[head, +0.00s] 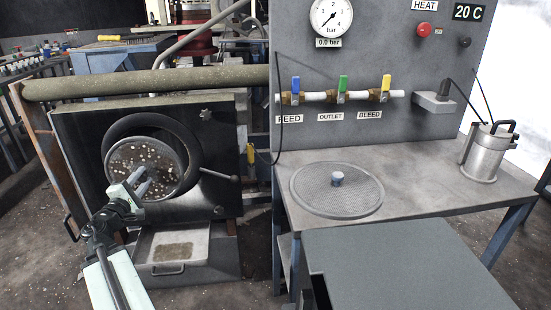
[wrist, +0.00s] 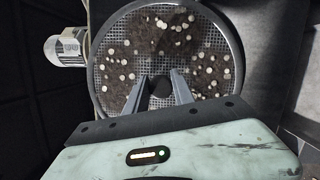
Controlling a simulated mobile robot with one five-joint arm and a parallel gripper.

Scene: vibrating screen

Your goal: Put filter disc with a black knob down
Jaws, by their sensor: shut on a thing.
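The filter disc with a black knob (head: 168,160) is a round mesh with dark dirt and several pale pebbles on it. My gripper (head: 143,182) is shut on its knob. In the wrist view the disc (wrist: 205,50) fills the upper middle, and the black knob (wrist: 162,88) sits between the two fingers of my gripper (wrist: 161,90). In the head view the disc overlaps the round dark opening (head: 187,130) of the black upright plate (head: 220,190); whether it touches the opening I cannot tell.
A clean mesh disc with a grey-blue knob (head: 310,195) lies on the grey bench (head: 425,195). A metal canister (head: 485,155) stands at the bench's right. A tray with grit (head: 200,245) is below the plate. The dark grey top (head: 410,270) at the front is bare.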

